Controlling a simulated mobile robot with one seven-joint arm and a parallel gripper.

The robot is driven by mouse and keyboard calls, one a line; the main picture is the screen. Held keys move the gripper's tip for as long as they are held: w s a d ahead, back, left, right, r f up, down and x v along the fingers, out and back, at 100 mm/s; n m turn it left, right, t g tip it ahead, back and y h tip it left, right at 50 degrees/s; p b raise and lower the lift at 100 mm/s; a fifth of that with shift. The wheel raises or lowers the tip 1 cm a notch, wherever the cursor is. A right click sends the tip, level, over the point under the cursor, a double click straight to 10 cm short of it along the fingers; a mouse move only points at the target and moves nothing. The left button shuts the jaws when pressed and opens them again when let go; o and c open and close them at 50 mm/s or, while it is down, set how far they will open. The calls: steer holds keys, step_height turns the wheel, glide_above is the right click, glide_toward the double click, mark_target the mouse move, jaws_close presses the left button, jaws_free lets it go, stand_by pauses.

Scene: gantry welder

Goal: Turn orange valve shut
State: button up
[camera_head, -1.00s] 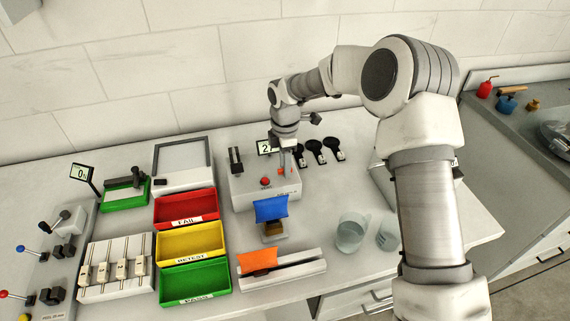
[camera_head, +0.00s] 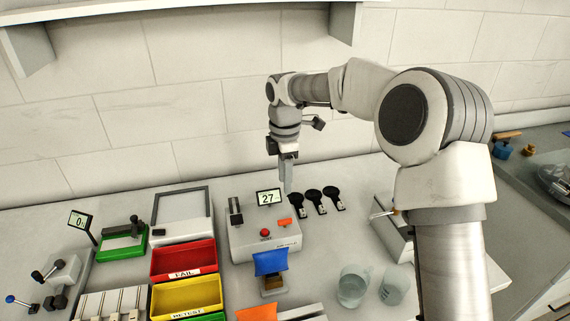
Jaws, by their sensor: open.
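A small orange piece (camera_head: 284,222), which looks like the orange valve handle, sits on top of a white box-shaped device (camera_head: 255,238) near its right side. It lies roughly crosswise to the picture; its exact angle is hard to tell. The device also carries a red button (camera_head: 265,233) and a display reading 27 (camera_head: 269,197). My gripper (camera_head: 287,188) points down above and behind the orange piece, apart from it. Its fingers are seen edge-on, with nothing visible between them.
Black round-headed tools (camera_head: 314,197) lie right of the device. A blue piece on a stand (camera_head: 270,263) and glass beakers (camera_head: 352,288) are in front. Red (camera_head: 183,260) and yellow bins are at left. A grey box (camera_head: 392,235) stands right. A shelf (camera_head: 180,8) hangs above.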

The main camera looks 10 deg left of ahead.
step_height(320, 180, up, 4)
steer(key=shift+r, duration=0.1)
stand_by(0.4)
